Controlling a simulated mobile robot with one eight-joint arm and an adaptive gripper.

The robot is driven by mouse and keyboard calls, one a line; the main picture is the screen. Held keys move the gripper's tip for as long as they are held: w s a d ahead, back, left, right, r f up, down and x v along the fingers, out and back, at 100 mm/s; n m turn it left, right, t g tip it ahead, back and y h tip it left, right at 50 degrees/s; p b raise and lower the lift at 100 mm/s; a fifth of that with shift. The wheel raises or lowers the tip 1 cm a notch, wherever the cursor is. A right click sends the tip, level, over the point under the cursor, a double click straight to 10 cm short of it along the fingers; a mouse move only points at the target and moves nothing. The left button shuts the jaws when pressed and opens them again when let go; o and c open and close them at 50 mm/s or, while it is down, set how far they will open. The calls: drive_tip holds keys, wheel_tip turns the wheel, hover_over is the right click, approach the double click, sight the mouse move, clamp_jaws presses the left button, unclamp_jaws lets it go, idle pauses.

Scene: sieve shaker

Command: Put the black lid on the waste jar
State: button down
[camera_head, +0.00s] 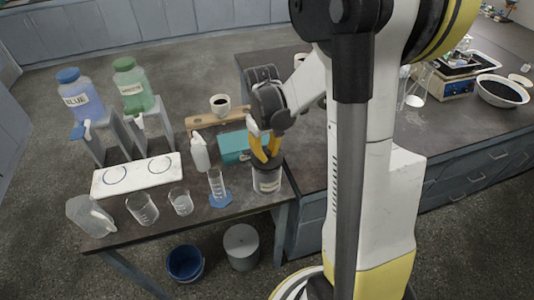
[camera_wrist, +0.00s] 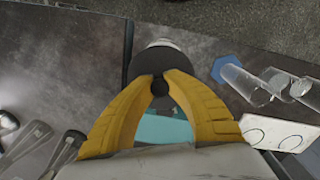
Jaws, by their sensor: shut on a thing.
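The waste jar (camera_head: 267,182) is a clear, labelled jar standing near the front edge of the bench in the head view. The black lid (camera_wrist: 156,62) is a round dark disc with a knob (camera_wrist: 160,88). My gripper (camera_wrist: 161,82) has its yellow fingertips closed on that knob. In the head view my gripper (camera_head: 265,155) points down at the jar's top, with the lid at the mouth. A small part of the jar (camera_wrist: 165,44) shows past the lid in the wrist view. The lid hides the rim, so I cannot tell whether it touches.
A graduated cylinder (camera_head: 216,184) on a blue base stands close left of the jar, with beakers (camera_head: 181,202) further left. A teal box (camera_head: 234,147) and a white bottle (camera_head: 200,154) are behind. Blue (camera_head: 186,262) and grey (camera_head: 242,245) bins stand on the floor.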

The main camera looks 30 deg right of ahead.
drive_tip(key=shift+f+b, duration=0.9)
drive_tip(key=shift+b, duration=0.15)
idle(2.5)
idle(0.4)
drive_tip(key=c, duration=1.4)
unclamp_jaws()
drive_tip(key=shift+r, duration=0.1)
drive_tip(key=shift+r+p, duration=2.2)
drive_tip(key=shift+r, duration=0.75)
